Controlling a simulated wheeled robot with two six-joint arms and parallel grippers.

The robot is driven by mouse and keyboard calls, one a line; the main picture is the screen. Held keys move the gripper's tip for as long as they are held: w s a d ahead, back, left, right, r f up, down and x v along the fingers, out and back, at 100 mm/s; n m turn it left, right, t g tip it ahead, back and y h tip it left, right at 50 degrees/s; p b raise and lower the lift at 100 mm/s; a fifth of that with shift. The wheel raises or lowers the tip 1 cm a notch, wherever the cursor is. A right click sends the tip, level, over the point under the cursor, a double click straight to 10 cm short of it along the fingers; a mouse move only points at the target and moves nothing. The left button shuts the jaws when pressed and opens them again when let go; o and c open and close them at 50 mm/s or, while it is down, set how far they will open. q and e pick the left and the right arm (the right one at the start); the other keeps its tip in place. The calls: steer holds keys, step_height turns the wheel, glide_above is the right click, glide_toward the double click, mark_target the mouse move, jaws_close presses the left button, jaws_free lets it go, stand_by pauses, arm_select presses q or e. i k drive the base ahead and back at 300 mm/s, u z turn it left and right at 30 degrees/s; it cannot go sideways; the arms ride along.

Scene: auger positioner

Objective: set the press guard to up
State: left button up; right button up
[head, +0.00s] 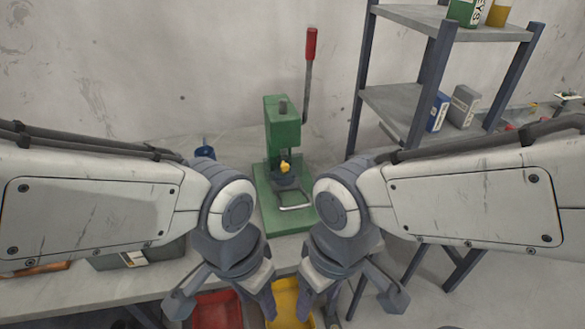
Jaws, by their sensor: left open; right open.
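A green press (282,125) stands on the bench in the middle of the head view. Its lever with a red grip (311,44) rises at its right. A pale metal U-shaped bar (296,207) sits low at the front of the press, above the green base; it looks like the guard's handle, in a low position. A small yellow part (285,167) shows above it. My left gripper (222,298) and my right gripper (353,296) are both open and empty, nearer to me than the press and below it in the picture. Neither touches the bar.
A grey shelf rack (402,103) with boxes stands right of the press. A red bin (215,310) and a yellow bin (288,299) lie below, partly behind my grippers. A blue item (205,152) is left of the press. A wall closes the back.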

mark_target(284, 166)
steer(key=u, duration=2.35)
steer(key=k, duration=0.65)
steer(key=z, duration=1.95)
